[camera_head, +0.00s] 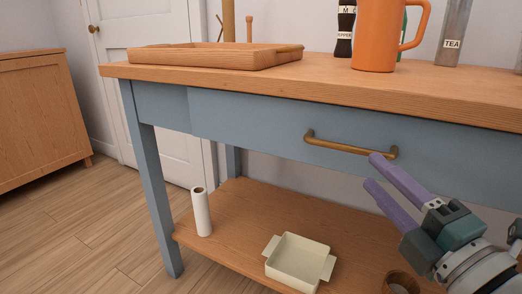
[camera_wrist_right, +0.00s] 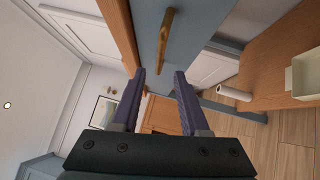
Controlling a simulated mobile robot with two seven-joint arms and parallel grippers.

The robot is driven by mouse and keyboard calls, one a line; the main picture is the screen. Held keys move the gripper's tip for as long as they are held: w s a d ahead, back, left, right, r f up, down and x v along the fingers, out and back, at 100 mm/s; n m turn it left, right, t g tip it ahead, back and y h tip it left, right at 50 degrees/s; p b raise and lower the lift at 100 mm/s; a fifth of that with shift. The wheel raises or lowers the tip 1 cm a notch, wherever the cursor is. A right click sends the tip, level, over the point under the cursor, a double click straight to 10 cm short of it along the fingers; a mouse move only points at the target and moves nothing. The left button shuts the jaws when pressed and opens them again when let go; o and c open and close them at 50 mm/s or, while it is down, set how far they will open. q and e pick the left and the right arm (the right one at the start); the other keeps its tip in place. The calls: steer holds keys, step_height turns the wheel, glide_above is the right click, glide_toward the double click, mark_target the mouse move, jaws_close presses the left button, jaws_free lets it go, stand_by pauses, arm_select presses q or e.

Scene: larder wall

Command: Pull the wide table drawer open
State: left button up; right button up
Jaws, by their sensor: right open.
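The wide table drawer (camera_head: 250,114) is a blue front under the wooden tabletop, and it looks shut. Its brass bar handle (camera_head: 350,148) sits on the drawer front right of the picture's middle. My right gripper (camera_head: 372,170) is open and empty, with purple fingers. Its fingertips are close to the right end of the handle in the head view; I cannot tell if they touch. In the right wrist view the handle (camera_wrist_right: 166,38) lies beyond the fingertips (camera_wrist_right: 160,74), not between the fingers. My left gripper is in neither view.
On the tabletop (camera_head: 325,80) stand a wooden tray (camera_head: 200,60), an orange jug (camera_head: 376,35), a pepper mill (camera_head: 345,30) and a tea tin (camera_head: 453,35). The lower shelf (camera_head: 235,225) holds a paper roll (camera_head: 201,212) and a cream dish (camera_head: 298,264). Floor is free at left.

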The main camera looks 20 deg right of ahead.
mark_target(352, 151)
steer(key=w, duration=0.5)
steer(key=w+r+b, duration=0.1)
steer(key=w, duration=0.2)
steer(key=shift+d+r, duration=0.1)
steer(key=shift+d, duration=0.25)
steer(key=shift+c, duration=0.4)
jaws_close()
stand_by(0.5)
